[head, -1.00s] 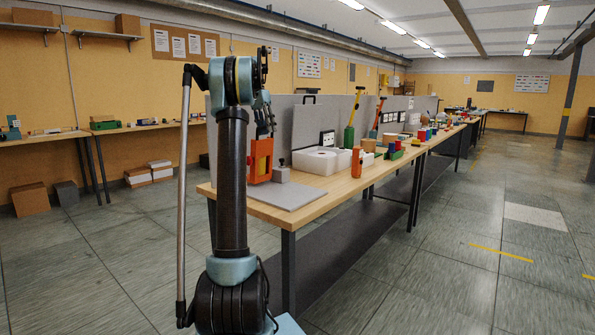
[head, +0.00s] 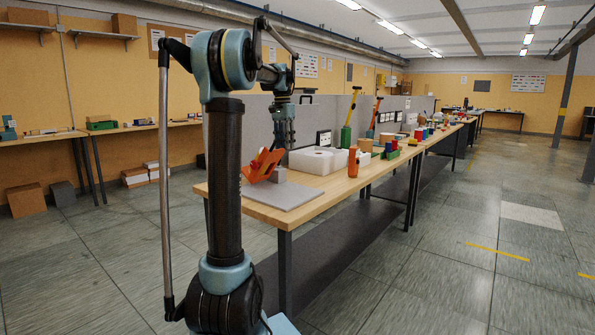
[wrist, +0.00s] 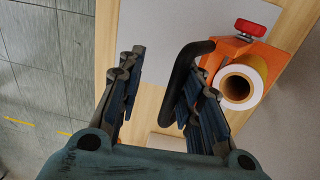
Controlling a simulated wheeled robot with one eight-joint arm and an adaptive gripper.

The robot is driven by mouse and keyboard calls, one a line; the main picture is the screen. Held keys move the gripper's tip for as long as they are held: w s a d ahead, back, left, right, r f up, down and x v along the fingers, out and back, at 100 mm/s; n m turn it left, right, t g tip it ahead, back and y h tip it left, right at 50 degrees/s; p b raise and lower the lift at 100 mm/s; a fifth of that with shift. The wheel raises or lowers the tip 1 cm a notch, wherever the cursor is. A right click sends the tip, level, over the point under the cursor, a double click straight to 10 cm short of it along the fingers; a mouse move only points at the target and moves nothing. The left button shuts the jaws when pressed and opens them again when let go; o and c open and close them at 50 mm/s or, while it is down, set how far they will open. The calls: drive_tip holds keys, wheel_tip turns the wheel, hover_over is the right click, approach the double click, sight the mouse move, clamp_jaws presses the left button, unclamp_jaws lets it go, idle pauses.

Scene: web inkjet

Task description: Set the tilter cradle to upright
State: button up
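The orange tilter cradle (head: 262,167) stands on a grey plate (head: 285,194) at the near end of the bench. In the head view it leans over, tilted rather than upright. The wrist view shows the orange cradle (wrist: 277,62) at upper right, with a white-rimmed roll (wrist: 237,87) and a red knob (wrist: 250,28). A black loop handle (wrist: 181,72) reaches from it to the inner side of the right finger. My gripper (wrist: 160,88) points down above the cradle, fingers apart. It also shows in the head view (head: 281,143). Whether a finger touches the handle is unclear.
A grey block (head: 279,175) stands beside the cradle on the plate. White bins (head: 318,160) and an orange bottle (head: 353,162) stand farther right along the bench (head: 330,185). A grey partition (head: 255,125) runs behind. The plate's front part is clear.

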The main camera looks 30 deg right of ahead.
drive_tip(key=s+d+f, duration=0.2)
drive_tip(key=s+f, duration=0.5)
drive_tip(key=f, duration=0.2)
drive_tip(key=shift+s+d+f, duration=0.2)
drive_tip(key=shift+f, duration=0.1)
